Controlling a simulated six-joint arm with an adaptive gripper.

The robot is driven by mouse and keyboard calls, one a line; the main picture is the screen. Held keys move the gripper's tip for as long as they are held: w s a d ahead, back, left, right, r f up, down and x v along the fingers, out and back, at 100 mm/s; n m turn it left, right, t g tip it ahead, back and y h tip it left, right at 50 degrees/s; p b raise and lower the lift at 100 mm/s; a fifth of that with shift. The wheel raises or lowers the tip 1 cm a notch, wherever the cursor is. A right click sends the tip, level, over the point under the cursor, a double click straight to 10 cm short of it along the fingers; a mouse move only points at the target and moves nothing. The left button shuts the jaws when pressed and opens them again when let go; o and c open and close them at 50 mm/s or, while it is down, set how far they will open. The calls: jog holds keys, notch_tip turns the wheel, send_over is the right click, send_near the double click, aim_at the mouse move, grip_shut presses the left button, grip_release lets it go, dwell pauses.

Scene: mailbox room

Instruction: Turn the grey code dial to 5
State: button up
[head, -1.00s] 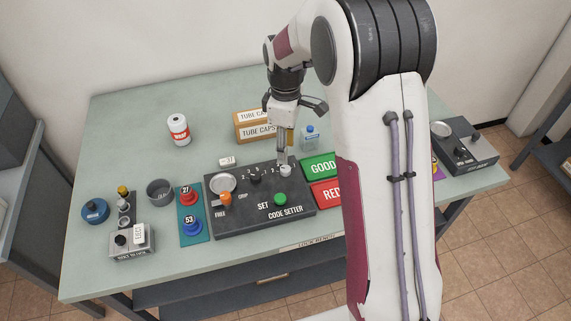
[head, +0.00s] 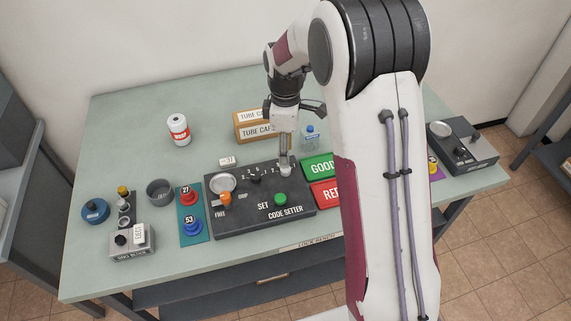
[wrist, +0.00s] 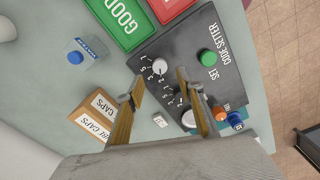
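The grey code dial (head: 285,171) is a small pale knob at the back right of the dark code setter box (head: 232,228). In the wrist view the dial (wrist: 159,66) has a ring of printed digits around it; I cannot tell which digit it points at. My gripper (head: 286,163) is right above the dial, pointing down. In the wrist view the gripper's two fingers (wrist: 160,80) are spread apart with nothing held, and the dial shows between and just beyond their tips. I cannot tell whether the fingers touch the dial.
A black knob (head: 255,178), an orange knob (head: 225,199) and a green SET button (head: 280,199) are on the same box. Green GOOD (head: 320,168) and red (head: 325,194) trays lie close on the right. A bottle (head: 310,138) and a tube caps box (head: 253,126) stand behind.

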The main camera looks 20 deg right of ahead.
aim_at(286, 171)
jog(key=shift+f, duration=3.05)
grip_shut()
